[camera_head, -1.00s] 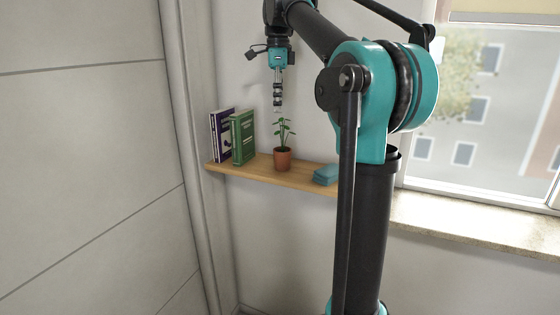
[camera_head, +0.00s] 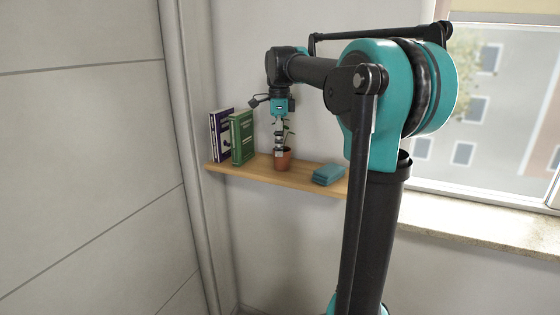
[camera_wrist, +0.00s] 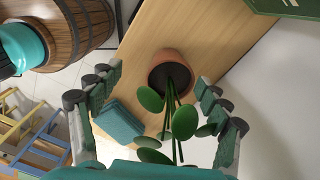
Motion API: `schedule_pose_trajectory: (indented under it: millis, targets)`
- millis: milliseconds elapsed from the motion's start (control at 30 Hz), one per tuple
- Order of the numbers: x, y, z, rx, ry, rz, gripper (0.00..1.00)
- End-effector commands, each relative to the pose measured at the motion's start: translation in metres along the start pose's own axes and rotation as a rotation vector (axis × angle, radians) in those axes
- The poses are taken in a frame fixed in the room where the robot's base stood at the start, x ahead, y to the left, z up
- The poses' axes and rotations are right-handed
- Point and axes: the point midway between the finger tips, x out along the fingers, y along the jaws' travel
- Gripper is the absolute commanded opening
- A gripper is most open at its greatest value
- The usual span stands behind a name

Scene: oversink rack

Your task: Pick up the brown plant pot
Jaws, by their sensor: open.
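The brown plant pot (camera_head: 283,161) stands upright on the wooden shelf (camera_head: 225,167), with a green leafy plant (camera_head: 288,129) growing from it. In the wrist view the pot (camera_wrist: 158,60) shows from above, with its leaves (camera_wrist: 184,121) reaching up toward the camera. My gripper (camera_head: 279,150) points down over the pot, partly hiding the plant and pot in the head view. In the wrist view my gripper (camera_wrist: 158,85) is open, with fingers on both sides of the plant. Nothing is held. Whether the fingers touch the leaves cannot be told.
Books, including a green one (camera_head: 242,138) and a purple one (camera_head: 217,136), stand left of the pot. Teal folded items (camera_head: 328,174) lie to its right. The wall is close behind the shelf. A barrel (camera_wrist: 75,30) and a chair (camera_wrist: 35,138) show below in the wrist view.

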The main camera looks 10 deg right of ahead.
Motion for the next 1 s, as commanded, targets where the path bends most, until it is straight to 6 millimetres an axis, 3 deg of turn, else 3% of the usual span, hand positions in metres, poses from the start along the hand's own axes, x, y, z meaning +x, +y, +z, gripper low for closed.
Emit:
schedule_pose_trajectory:
  millis: [200, 533, 1000]
  targets:
    - [0.03, -0.002, -0.003, 0.0, 0.0, 0.0, 0.77]
    - [0.037, -0.002, -0.003, 0.0, 0.0, 0.0, 0.77]
    - [0.037, -0.002, -0.003, 0.0, 0.0, 0.0, 0.19]
